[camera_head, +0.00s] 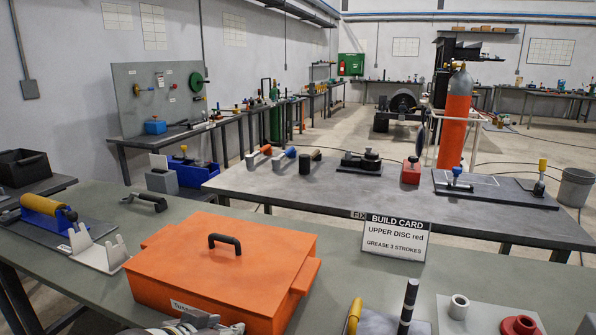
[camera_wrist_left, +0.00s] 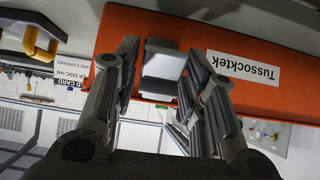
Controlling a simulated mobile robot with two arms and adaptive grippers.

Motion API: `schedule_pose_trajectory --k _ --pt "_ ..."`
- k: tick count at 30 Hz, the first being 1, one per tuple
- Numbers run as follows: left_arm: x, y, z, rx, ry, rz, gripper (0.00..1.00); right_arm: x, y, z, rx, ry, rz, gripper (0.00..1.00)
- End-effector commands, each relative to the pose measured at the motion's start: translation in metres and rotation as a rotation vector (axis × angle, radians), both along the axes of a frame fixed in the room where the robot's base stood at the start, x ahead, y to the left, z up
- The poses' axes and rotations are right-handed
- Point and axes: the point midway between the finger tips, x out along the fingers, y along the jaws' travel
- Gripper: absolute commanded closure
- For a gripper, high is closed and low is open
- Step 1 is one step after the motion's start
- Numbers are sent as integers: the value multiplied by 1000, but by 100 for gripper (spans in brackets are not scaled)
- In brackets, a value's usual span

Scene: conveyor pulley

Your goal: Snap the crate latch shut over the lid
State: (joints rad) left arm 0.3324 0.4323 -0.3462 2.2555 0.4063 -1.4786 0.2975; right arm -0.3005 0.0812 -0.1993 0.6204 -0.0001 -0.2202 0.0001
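The orange crate (camera_head: 205,295) stands on the near bench with its orange lid (camera_head: 240,258) lying on top. The lid has a black handle (camera_head: 224,243). The crate's orange face with a "Tussocktek" label also shows in the left wrist view (camera_wrist_left: 270,38). A grey metal latch plate (camera_wrist_left: 162,66) is on that face, beside the label. My left gripper (camera_wrist_left: 163,66) is open, with one finger on each side of the latch. Contact with the latch cannot be made out. In the head view my left gripper (camera_head: 205,325) is partly cut off at the bottom edge. My right gripper is not in view.
A grey metal bracket (camera_head: 98,250) and a yellow-handled tool (camera_head: 45,207) lie left of the crate. A yellow-handled item (camera_head: 354,318), a dark post (camera_head: 408,305) and red disc (camera_head: 520,326) stand at right. The build card (camera_head: 393,238) stands behind.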

Motion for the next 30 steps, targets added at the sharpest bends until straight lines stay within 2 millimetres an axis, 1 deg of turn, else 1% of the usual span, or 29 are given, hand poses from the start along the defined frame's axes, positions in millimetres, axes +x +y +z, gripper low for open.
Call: schedule_pose_trajectory --k 1,2,11,14,30 --pt "0 0 0 0 -1 0 50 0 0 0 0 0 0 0" --pt "0 0 0 0 -1 0 48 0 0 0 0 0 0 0" --pt "0 0 1 0 -2 -1 48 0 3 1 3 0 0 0" --pt "-4 2 6 1 -1 0 48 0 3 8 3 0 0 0" --pt "-36 13 35 0 -2 -1 48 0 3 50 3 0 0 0"
